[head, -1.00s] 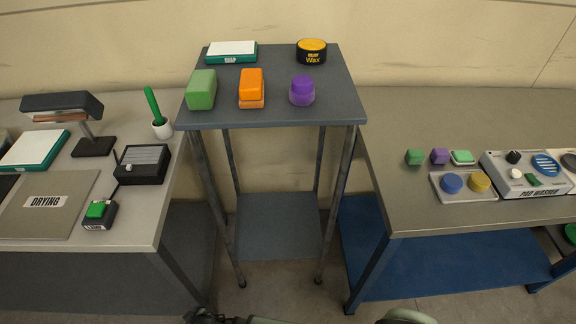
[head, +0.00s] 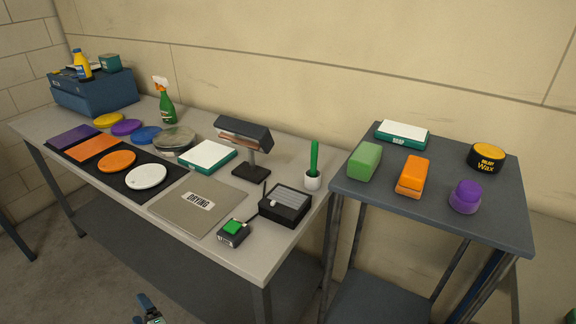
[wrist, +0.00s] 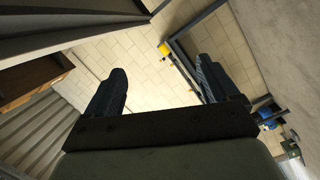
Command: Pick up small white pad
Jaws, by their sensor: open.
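A white round pad (head: 146,176) lies flat on a black mat (head: 118,181) on the left table, next to an orange round pad (head: 117,161). My gripper (wrist: 160,66) is open and empty in the wrist view, its two dark fingers spread apart, with floor and wall behind them. In the head view a small part of my arm's end shows at the bottom edge, low in front of the table and well apart from the white pad. The wrist view does not show the pad.
The mat also holds purple and orange square pads (head: 95,147). Behind lie yellow, purple and blue discs (head: 126,127). A drying board (head: 184,206), lamp (head: 244,136) and black box (head: 285,204) stand to the right. A side stand (head: 453,217) holds blocks and wax.

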